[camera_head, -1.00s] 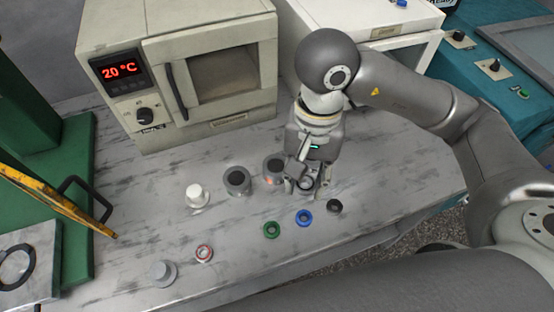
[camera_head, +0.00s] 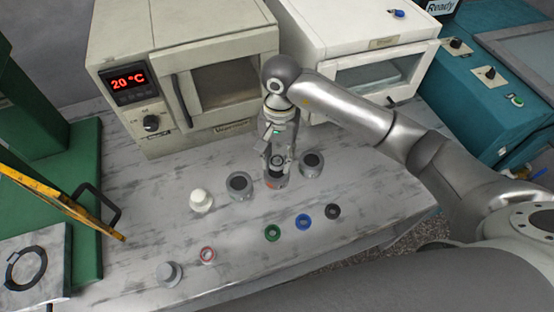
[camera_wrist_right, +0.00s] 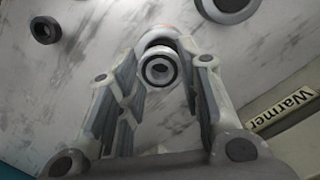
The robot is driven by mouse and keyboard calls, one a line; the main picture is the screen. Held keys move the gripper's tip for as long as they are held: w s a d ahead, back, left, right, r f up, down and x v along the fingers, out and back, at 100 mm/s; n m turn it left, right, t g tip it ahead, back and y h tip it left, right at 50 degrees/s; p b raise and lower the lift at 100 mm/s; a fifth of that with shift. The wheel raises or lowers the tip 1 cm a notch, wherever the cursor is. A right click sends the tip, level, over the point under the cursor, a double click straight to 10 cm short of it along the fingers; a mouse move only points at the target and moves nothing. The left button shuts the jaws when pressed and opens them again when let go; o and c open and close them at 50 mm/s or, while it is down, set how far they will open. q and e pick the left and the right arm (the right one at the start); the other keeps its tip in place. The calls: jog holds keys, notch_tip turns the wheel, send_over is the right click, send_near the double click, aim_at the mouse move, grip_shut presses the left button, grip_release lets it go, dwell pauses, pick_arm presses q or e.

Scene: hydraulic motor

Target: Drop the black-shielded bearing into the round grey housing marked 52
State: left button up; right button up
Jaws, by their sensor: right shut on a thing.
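My right gripper (camera_head: 277,163) is over the middle of three round grey housings (camera_head: 275,182), fingers pointing down. It is shut on a small ring with a light rim and dark face, which looks like the black-shielded bearing; it shows between the fingers in the wrist view (camera_wrist_right: 160,67). The middle housing shows partly behind it there (camera_wrist_right: 160,35), with an orange-red mark too small to read. I cannot tell whether the bearing touches this housing. The left housing (camera_head: 239,185) and right housing (camera_head: 313,162) stand beside it. My left gripper is not in view.
Green (camera_head: 272,233), blue (camera_head: 303,222), dark (camera_head: 333,211) and red (camera_head: 207,255) rings lie in front. A white part (camera_head: 200,200) and grey part (camera_head: 169,273) stand left. A beige oven (camera_head: 195,80) and white cabinet (camera_head: 365,50) stand behind.

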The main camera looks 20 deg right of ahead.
aim_at(277, 158)
jog(key=shift+w+f, duration=0.2)
jog(key=shift+f, duration=0.15)
notch_tip(277, 158, down, 3)
jog(key=shift+r+p, duration=0.2)
jog(key=shift+p, duration=0.65)
jog(key=shift+f, duration=0.1)
